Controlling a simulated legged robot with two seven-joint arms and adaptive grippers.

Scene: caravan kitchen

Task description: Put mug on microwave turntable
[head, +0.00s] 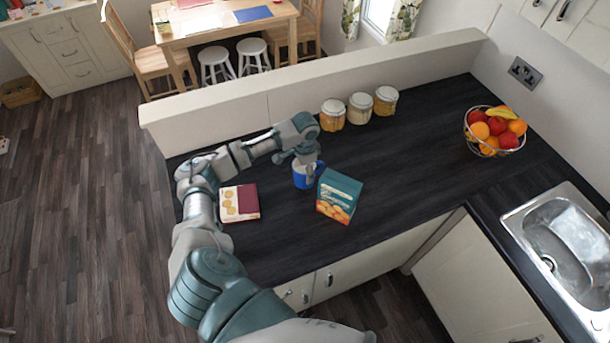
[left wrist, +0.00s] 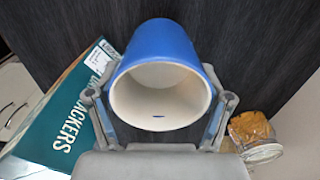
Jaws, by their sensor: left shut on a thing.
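A blue mug (head: 303,176) with a cream inside is at the dark worktop, between two food boxes. My left gripper (head: 306,162) is over it from above and shut on it. In the left wrist view the mug (left wrist: 165,75) fills the space between the two fingers of the gripper (left wrist: 160,112), its open mouth facing the camera. I cannot tell whether its base touches the worktop. The microwave and its turntable are not in view. My right gripper is not in view.
A teal crackers box (head: 340,195) stands just right of the mug, near the gripper. A cream and maroon box (head: 239,203) lies to the left. Several jars (head: 360,108) stand behind, by the low wall (head: 310,82). A fruit bowl (head: 494,131) and sink (head: 565,250) are right.

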